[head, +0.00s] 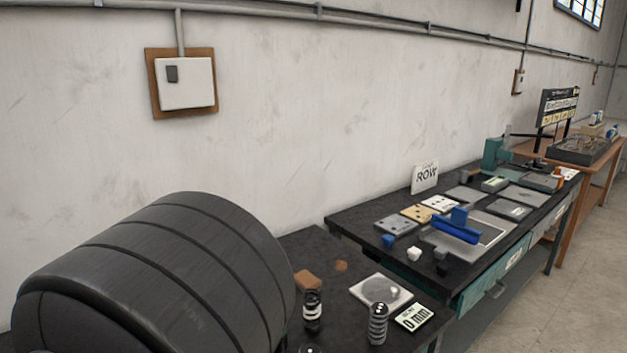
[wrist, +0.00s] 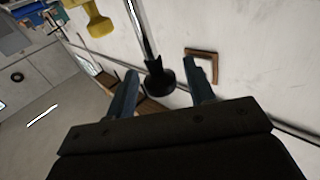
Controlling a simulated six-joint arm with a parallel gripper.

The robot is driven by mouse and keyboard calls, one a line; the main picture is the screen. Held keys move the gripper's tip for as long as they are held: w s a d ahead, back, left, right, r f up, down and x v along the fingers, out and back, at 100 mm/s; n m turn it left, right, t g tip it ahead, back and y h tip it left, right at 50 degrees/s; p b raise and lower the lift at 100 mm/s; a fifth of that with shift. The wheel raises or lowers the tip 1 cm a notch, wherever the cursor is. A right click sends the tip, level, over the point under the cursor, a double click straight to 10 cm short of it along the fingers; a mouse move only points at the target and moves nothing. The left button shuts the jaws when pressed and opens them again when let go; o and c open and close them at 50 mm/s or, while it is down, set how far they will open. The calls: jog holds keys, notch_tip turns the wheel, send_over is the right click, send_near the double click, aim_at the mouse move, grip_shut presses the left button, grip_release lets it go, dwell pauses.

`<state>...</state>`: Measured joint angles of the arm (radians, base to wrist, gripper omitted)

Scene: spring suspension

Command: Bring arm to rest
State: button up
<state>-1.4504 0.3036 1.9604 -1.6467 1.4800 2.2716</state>
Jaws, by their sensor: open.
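My gripper (wrist: 165,88) shows in the wrist view, with its two dark fingers spread wide apart. It is open and nothing is held between the fingers. The wrist view is tilted and shows wall, floor and some distant items beyond the fingers. A black round base with a metal rod (wrist: 158,75) appears between the fingers in that view; how far off it is I cannot tell. My gripper does not show in the head view.
A large dark ribbed cylinder (head: 160,280) fills the lower left of the head view. A dark bench (head: 340,226) with plates, blocks and a blue piece (head: 456,228) runs along the wall. Floor (head: 560,310) is clear at right.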

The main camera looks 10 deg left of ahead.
jog(key=f, duration=0.1)
jog(key=s+f, duration=0.1)
jog(key=shift+a+f, duration=0.15)
jog(key=shift+f, duration=0.2)
jog(key=s, duration=1.6)
jog(key=shift+s, duration=0.35)
